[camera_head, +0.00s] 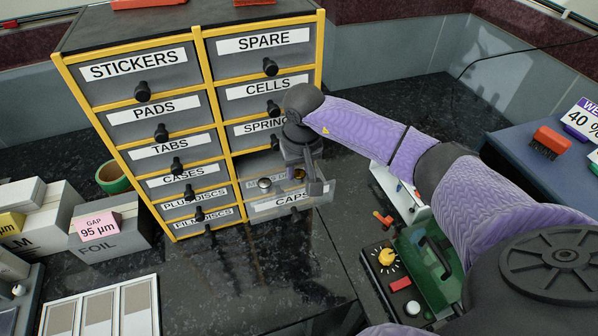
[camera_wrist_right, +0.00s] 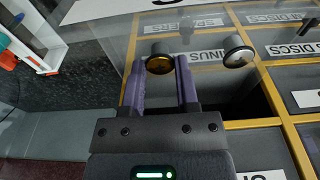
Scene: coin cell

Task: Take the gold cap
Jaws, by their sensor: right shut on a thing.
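The gold cap (camera_wrist_right: 159,65) is a small round gold disc with a dark rim, between the fingertips of my right gripper (camera_wrist_right: 161,72) in the right wrist view. The gripper is shut on it. In the head view, my right gripper (camera_head: 313,184) reaches down over the pulled-out drawer labelled CAPS (camera_head: 292,201), and the gold cap (camera_head: 299,174) shows beside its fingers. A silver cap (camera_head: 264,183) is to the left; it also shows in the right wrist view (camera_wrist_right: 238,52), apart from the fingers. My left gripper is not in view.
The drawer cabinet (camera_head: 189,102) stands behind, with yellow edges and black knobs. A green case (camera_head: 430,262) and a yellow knob (camera_head: 387,257) are at the right. Boxes (camera_head: 104,239) stand at the left. The dark counter in front of the cabinet is clear.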

